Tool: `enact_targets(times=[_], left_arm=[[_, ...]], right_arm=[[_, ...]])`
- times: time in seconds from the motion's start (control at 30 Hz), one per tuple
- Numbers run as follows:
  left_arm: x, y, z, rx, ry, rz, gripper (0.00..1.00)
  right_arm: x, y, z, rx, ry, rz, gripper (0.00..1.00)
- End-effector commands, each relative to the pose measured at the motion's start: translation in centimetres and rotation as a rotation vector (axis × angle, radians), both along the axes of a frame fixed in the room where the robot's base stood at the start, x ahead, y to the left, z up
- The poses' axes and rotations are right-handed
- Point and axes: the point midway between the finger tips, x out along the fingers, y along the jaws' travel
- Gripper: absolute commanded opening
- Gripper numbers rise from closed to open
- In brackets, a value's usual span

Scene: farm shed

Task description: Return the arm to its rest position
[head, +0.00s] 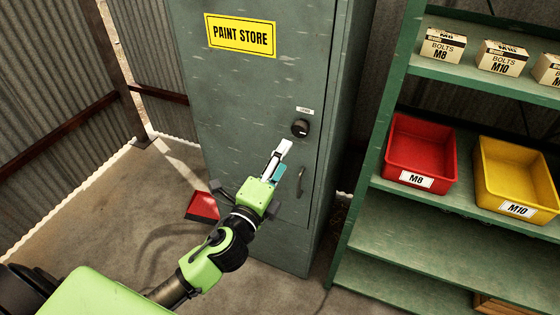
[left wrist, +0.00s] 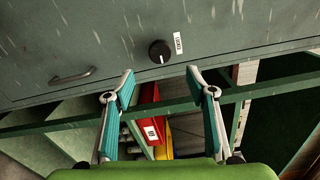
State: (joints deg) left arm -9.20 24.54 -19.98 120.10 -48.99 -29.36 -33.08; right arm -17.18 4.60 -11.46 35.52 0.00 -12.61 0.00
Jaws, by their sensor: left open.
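My left arm (head: 205,258) reaches from the lower left toward the green paint store cabinet (head: 235,110). My left gripper (head: 279,163) is in front of the cabinet door, below the black knob (head: 300,128) and left of the door handle (head: 301,180). In the left wrist view the two fingers (left wrist: 160,84) stand apart with nothing held between them. The knob (left wrist: 160,51) shows just beyond the fingertips, and the handle (left wrist: 72,76) is to the left. The cabinet door looks closed. Whether a fingertip touches it cannot be told. My right gripper is not in view.
A green shelf unit (head: 400,215) stands on the right with a red M8 bin (head: 413,137), a yellow M10 bin (head: 524,155) and bolt boxes (head: 441,45). A red object (head: 202,206) lies on the floor by the cabinet. Floor at the left is clear.

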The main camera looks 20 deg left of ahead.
Motion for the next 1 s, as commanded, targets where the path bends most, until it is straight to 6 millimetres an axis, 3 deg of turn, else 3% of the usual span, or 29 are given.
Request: enact_targets(times=[0.53, 0.63, 0.77, 0.87, 1.0], left_arm=[[-0.4, 0.0, 0.0, -0.001, 0.001, 0.0, 0.51], [-0.2, 0.2, -1.3, -0.013, 0.023, 0.004, 0.51], [0.1, 1.0, -7.0, -0.076, 0.125, 0.025, 0.51], [-0.4, 2.1, -14.1, -0.166, 0.253, 0.06, 0.51], [-2.6, 3.6, -24.7, -0.318, 0.438, 0.134, 0.51]], right_arm=[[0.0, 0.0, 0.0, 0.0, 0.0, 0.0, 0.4], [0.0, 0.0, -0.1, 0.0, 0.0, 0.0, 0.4], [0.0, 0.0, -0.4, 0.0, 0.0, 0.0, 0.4], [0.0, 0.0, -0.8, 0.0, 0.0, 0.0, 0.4], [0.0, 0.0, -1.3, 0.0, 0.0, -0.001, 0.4]])
